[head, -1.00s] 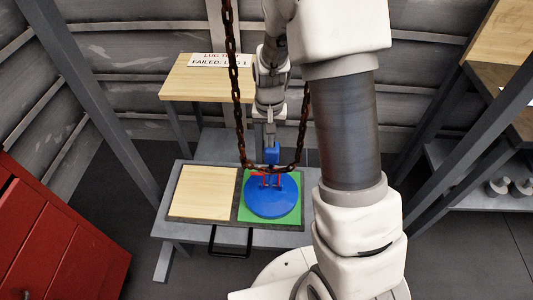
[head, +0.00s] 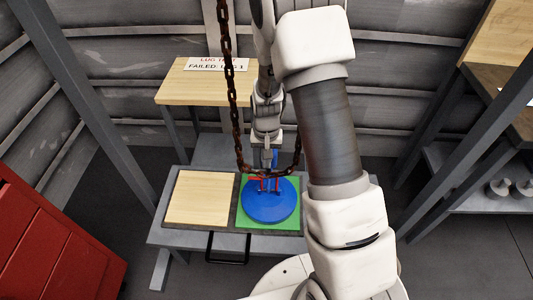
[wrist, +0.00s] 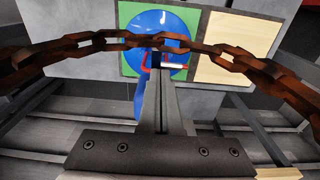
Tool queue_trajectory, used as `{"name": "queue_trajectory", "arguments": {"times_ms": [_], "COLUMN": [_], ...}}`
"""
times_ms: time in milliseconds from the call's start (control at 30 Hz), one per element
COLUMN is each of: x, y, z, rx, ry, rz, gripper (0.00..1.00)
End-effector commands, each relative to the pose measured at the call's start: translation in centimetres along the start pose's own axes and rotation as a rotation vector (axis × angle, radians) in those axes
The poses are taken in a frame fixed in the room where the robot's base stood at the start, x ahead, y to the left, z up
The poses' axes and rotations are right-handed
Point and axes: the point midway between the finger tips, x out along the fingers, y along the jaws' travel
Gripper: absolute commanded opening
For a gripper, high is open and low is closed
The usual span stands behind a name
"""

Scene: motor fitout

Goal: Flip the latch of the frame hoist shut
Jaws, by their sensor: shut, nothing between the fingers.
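A round blue disc (head: 270,207) lies on a green square (head: 242,222) at the right of the grey bench top. A small red bracket (head: 263,184) stands at its far edge; it also shows in the wrist view (wrist: 146,72), with a pale bar beside it. An upright blue piece (head: 275,157), possibly the latch, stands just behind the bracket, beside my fingers. My gripper (head: 268,165) is shut and empty, pointing down close to the bracket. In the wrist view its fingertips (wrist: 158,62) overlap the bracket, so I cannot tell whether they touch.
A rusty chain (head: 231,95) hangs in a loop around my gripper and crosses the wrist view (wrist: 110,40) close to the fingers. A bare wooden panel (head: 201,199) lies left of the green square. A wooden table with a sign (head: 216,64) stands behind; a red cabinet (head: 50,240) stands left.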

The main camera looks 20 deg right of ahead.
Motion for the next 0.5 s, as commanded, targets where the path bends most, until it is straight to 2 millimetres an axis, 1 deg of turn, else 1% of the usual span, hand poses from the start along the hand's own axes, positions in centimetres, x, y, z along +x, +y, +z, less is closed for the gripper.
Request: {"name": "queue_trajectory", "arguments": {"times_ms": [33,167,500], "x": [0.8,1.8,2.0], "y": [0.0,0.0,0.0], "z": [0.0,0.0,0.0], "rx": [0.0,0.0,0.001], "ry": [-0.002,0.0,0.001], "rz": [0.0,0.0,0.0], "gripper": [0.0,0.0,0.0]}}
